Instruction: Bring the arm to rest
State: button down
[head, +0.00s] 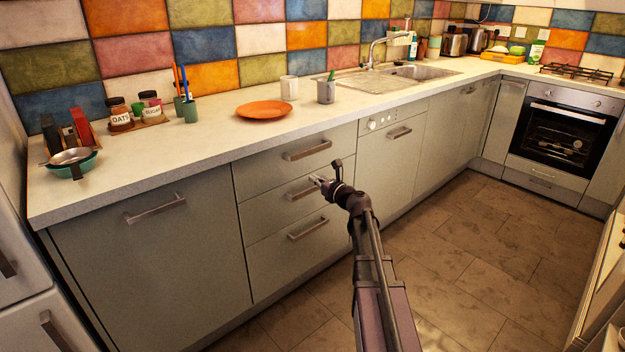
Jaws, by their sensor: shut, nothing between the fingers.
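My gripper (317,181) is at the end of my arm, out in front of the drawer unit (296,195) under the worktop. It is small in the head view, with its fingertips pointing left toward the middle drawer's handle. The fingers are shut and hold nothing that I can see. I cannot tell whether the fingertips touch the handle or stand apart from it. The arm reaches up from the lower middle of the view. All the drawers look closed.
The worktop (200,153) carries an orange plate (264,109), a white mug (289,88), a grey mug (326,91), jars and a teal bowl (70,164). The sink (405,75) and oven (563,128) are farther back. The tiled floor (480,240) right of my arm is clear.

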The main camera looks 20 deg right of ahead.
dwell(0.3)
jog(key=s+a+f+n+g+y, duration=0.1)
jog(key=s+a+f+n+g, duration=0.45)
jog(key=a+n, duration=0.35)
jog(key=s+a+f+n+g, duration=0.5)
jog(key=s+a+f+n, duration=0.15)
jog(key=a+n, duration=0.25)
jog(key=s+f+n+g+h+p, duration=0.1)
jog(key=s+f+n+g+h, duration=0.25)
jog(key=s+n, duration=0.45)
jog(key=s+f+n+g+h, duration=0.2)
jog(key=s+n+g+h, duration=0.15)
jog(key=s+n, duration=0.45)
notch_tip(320, 180, up, 30)
jog(key=s+m+p, duration=0.2)
jog(key=p, duration=2.8)
